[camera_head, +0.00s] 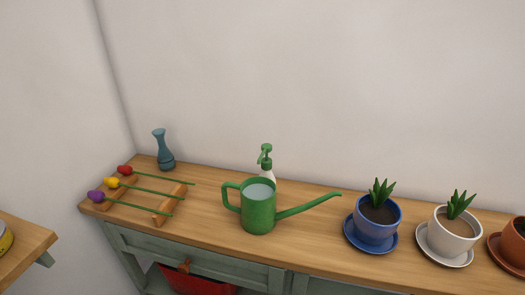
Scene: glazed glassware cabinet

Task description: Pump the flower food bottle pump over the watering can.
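The flower food bottle (267,172) is white with a green pump head (265,153). It stands upright on the wooden cabinet top, behind the watering can. The green watering can (258,215) stands upright in front of it and hides the bottle's lower part. The can's handle is on the left and its long spout points right. Its open top shows a pale blue-grey inside, perhaps water. Neither of my grippers is in view.
A blue vase (165,150) stands back left. Three flowers lie across a wooden rack (169,204) at left. Plants in a blue pot (376,222), a white pot (452,235) and a terracotta pot (511,248) stand at right. A wall rises behind the wooden top (310,240).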

